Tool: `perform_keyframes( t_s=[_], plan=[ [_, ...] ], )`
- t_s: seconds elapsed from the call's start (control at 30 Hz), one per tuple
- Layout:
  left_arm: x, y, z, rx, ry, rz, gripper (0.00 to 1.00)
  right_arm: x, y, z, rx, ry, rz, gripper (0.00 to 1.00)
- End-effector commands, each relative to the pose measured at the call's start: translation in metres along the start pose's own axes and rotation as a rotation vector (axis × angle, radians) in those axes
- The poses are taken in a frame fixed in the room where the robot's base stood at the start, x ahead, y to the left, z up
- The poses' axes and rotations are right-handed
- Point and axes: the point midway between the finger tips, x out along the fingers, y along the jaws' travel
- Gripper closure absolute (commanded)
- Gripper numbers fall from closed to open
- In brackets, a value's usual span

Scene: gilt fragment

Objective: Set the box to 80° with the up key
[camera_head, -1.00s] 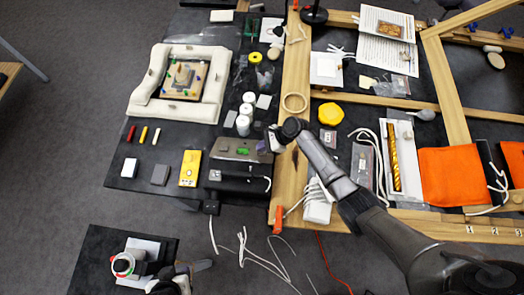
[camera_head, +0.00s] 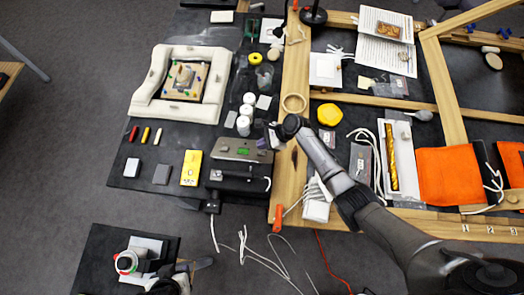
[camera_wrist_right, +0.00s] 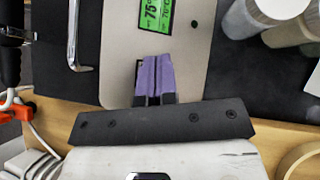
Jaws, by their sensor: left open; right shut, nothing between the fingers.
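The box (camera_head: 235,149) is a flat grey panel on the dark table, left of the wooden beam. Its green display (camera_head: 243,151) also shows in the right wrist view (camera_wrist_right: 155,16), turned sideways, reading 75° in large digits and 70° in smaller ones. My right gripper (camera_wrist_right: 153,80) has purple fingertips shut together with nothing between them, over the box face just below the display. In the head view the right gripper (camera_head: 262,143) is at the box's right end. The fingertips hide the keys; contact cannot be told.
White-lidded jars (camera_head: 244,122) stand close behind the box. A black case with a metal handle (camera_head: 238,180) lies in front. The wooden beam (camera_head: 288,165) runs along the right, under my right arm. A yellow device (camera_head: 191,168) lies to the left.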

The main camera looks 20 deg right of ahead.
Motion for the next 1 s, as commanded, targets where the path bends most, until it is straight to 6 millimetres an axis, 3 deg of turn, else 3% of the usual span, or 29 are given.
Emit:
perform_keyframes(
  t_s=[1.0],
  plan=[
    [-0.0032, 0.0026, -0.0015, -0.009, 0.000, 0.007, 0.57, 0.0071, 0.0049, -0.0051, 0.000, 0.000, 0.000, 1.00]
  ],
)
